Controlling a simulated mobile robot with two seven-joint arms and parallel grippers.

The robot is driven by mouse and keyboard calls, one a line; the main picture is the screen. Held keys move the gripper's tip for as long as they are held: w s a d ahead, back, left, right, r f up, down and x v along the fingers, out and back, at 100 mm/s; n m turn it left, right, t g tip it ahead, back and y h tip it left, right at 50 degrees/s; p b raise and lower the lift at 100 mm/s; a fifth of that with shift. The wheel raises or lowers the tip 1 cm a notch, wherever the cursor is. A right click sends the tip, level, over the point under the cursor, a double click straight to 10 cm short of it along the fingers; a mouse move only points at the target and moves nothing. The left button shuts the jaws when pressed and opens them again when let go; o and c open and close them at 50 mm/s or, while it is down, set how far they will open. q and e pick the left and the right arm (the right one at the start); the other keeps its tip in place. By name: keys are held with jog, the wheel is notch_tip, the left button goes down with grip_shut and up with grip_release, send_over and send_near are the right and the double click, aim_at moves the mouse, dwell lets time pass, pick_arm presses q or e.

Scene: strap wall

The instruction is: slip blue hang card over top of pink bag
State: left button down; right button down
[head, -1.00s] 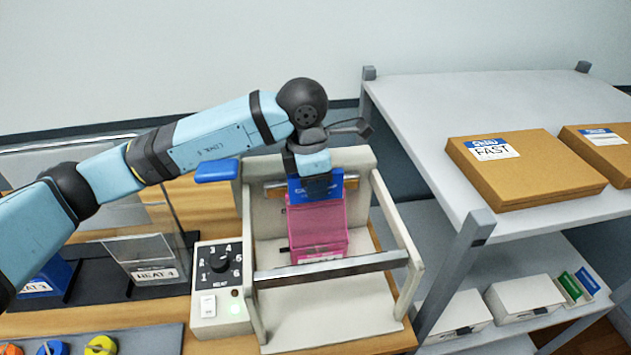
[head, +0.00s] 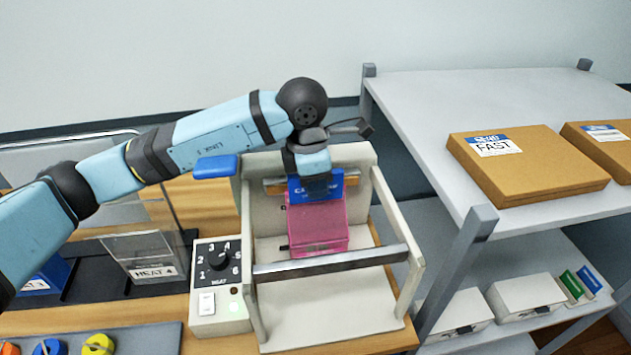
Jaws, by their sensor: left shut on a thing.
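The pink bag (head: 318,232) stands in the cream sealer frame (head: 330,325), behind its grey front bar. The blue hang card (head: 332,192) is at the top of the bag, its lower edge meeting or overlapping the bag's top edge. I cannot tell whether the card straddles the bag's top or sits in front of it. My left gripper (head: 318,190) comes down from above and is shut on the blue hang card; its fingers hide part of the card. My right gripper is not in view.
A dial box (head: 220,285) with a green light stands left of the frame. A blue lever handle (head: 215,167) is at the frame's upper left. A grey shelf (head: 410,100) with cardboard boxes (head: 525,165) stands at the right. A clear holder (head: 140,258) labelled HEAT 4 is at the left.

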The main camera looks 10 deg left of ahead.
pick_arm(q)
jog(key=shift+f+b, duration=0.35)
jog(key=shift+f, duration=0.1)
jog(key=c, duration=1)
grip_release()
jog(key=shift+o, duration=0.2)
jog(key=shift+s+r, duration=0.1)
jog(key=shift+r, duration=0.05)
jog(key=shift+w+r+p, duration=0.15)
jog(key=shift+r+p, duration=0.1)
jog(key=shift+r, duration=0.4)
jog(key=shift+w+r+p, duration=0.15)
jog(key=shift+r+p, duration=0.05)
jog(key=shift+r, duration=0.4)
jog(key=shift+s+r+p, duration=0.2)
jog(key=shift+r+p, duration=0.8)
jog(key=shift+r, duration=2.2)
